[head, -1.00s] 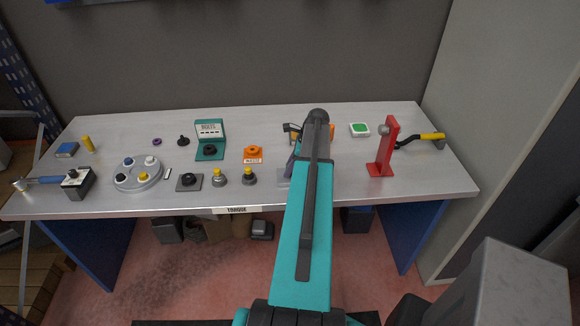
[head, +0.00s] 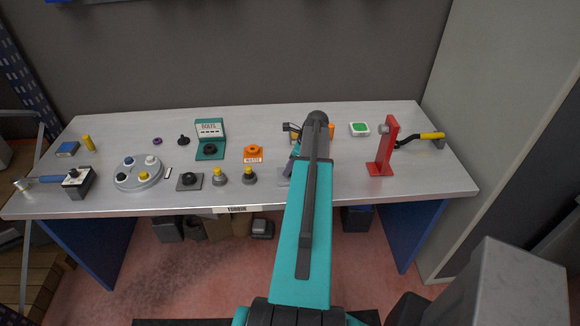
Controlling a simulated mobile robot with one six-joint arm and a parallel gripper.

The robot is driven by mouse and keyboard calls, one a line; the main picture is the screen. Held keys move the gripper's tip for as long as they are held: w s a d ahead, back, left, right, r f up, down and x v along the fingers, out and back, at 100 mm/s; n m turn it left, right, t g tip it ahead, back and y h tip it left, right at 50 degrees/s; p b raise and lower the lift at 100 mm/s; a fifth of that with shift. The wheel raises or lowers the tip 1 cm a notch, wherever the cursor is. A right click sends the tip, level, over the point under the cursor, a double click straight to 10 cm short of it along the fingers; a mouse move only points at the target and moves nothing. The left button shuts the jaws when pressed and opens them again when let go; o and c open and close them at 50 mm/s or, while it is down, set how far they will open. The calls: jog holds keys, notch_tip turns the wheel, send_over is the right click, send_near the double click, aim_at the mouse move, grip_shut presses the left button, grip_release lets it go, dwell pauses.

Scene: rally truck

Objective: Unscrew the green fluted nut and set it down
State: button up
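I cannot make out a green fluted nut in the head view. The only bright green seen is the top of a small white box (head: 359,129) at the back right of the bench. My teal and dark arm reaches forward over the middle of the bench (head: 270,113) and hides what lies behind it. A dark piece of the gripper area (head: 292,130) shows at the left of the arm's end. My fingertips are mostly hidden by the arm, so their opening and anything between them cannot be seen.
A red stand (head: 384,150) with a yellow-handled tool (head: 430,136) is right of my arm. The front right of the bench is clear.

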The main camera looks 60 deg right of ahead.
jog(key=shift+m+h, duration=0.3)
jog(key=shift+m, duration=0.4)
jog(key=shift+a, duration=0.1)
jog(key=shift+m+h, duration=0.3)
jog(key=shift+m, duration=0.6)
jog(key=c, duration=0.7)
jog(key=shift+n, duration=0.3)
